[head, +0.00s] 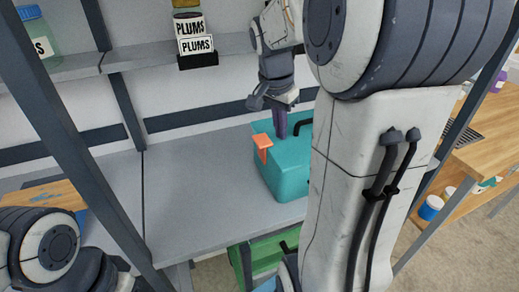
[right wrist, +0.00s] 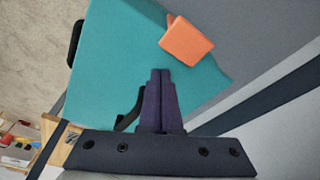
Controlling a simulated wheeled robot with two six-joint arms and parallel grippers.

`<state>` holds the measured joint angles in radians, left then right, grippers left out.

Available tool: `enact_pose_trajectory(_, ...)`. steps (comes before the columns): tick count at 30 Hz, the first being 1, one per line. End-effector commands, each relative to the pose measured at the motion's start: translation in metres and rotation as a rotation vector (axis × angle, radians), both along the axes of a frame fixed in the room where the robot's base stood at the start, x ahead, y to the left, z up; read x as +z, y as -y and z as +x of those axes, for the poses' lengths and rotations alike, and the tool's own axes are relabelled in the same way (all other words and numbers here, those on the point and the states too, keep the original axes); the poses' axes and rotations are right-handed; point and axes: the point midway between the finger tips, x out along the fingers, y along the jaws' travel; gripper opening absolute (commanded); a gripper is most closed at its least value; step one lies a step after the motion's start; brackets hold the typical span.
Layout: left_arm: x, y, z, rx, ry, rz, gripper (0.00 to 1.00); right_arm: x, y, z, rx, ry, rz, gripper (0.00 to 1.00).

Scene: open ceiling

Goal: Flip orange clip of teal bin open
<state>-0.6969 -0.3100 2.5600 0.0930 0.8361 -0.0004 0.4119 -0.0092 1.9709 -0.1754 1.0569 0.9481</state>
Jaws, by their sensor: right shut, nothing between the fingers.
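The teal bin (head: 287,172) stands on the grey shelf right of centre in the head view, partly hidden by my right arm. Its orange clip (head: 262,147) sticks out at the bin's left front upper edge. In the right wrist view the bin's top (right wrist: 125,60) fills much of the picture, and the orange clip (right wrist: 187,43) lies just beyond the fingertips. My right gripper (head: 281,132) points down over the bin's top. Its purple fingers (right wrist: 160,72) are shut and empty, apart from the clip in the picture. My left gripper is not in view; only part of my left arm shows.
The grey shelf (head: 205,190) is clear left of the bin. An upper shelf holds plums cans (head: 190,35) and a jar (head: 38,35). Dark uprights stand at the left. A green crate (head: 268,258) sits below. A wooden table (head: 480,165) is at the right.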

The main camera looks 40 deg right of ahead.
Motion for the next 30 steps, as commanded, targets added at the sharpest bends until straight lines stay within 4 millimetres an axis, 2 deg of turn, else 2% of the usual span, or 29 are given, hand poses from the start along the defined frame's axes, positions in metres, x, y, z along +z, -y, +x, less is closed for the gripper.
enact_pose_trajectory(10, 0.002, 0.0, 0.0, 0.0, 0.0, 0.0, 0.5, 0.001, -0.001, 0.0, 0.001, 0.0, 0.0, 0.0)
enact_pose_trajectory(30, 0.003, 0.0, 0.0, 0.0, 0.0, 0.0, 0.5, 0.001, -0.017, 0.004, 0.001, 0.0, -0.001, 0.0)
